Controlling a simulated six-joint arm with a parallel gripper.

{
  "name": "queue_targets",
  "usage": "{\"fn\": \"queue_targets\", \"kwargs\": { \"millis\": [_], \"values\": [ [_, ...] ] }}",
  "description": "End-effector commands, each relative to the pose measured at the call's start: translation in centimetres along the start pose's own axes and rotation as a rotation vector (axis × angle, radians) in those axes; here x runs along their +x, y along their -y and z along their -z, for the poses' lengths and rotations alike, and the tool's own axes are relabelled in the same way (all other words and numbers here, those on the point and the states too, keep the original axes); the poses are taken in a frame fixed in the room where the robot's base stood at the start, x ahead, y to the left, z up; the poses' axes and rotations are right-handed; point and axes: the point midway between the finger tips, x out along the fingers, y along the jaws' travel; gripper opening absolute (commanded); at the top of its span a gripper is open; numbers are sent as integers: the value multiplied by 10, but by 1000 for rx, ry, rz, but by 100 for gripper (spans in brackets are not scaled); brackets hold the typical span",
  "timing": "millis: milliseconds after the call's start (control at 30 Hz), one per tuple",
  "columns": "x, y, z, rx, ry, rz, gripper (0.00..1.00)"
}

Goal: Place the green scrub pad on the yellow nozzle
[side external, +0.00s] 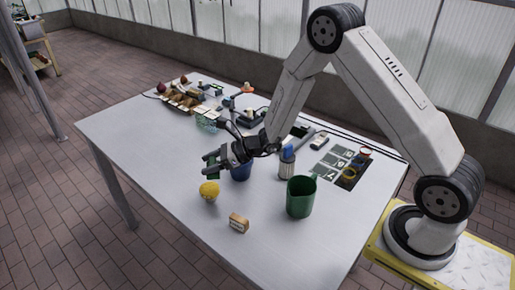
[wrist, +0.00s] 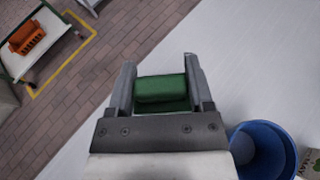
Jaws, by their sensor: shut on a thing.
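My gripper (side external: 213,161) is shut on the green scrub pad (side external: 210,157) and holds it above the table, left of a blue cup. In the wrist view the green scrub pad (wrist: 162,88) sits between both fingers of my gripper (wrist: 160,85). A rounded yellow thing (side external: 209,190) lies on the table just below the gripper in the side view. A small yellow ring-shaped thing (side external: 349,173) is by the dark cards at the right. I cannot tell which of these, if either, is the yellow nozzle.
The blue cup (side external: 241,173) is close beside my gripper, also in the wrist view (wrist: 262,150). A green mug (side external: 300,197), a small tan block (side external: 239,223) and a blue-topped container (side external: 287,165) stand nearby. The left front table (side external: 150,165) is clear.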

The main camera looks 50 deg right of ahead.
Motion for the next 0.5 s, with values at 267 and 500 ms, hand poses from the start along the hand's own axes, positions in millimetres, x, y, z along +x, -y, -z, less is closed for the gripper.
{"fn": "queue_targets", "kwargs": {
  "millis": [267, 500],
  "values": [
    [24, 13, 17, 1, -1, -1, 10],
    [28, 15, 20, 0, 0, 0, 10]
  ]
}}
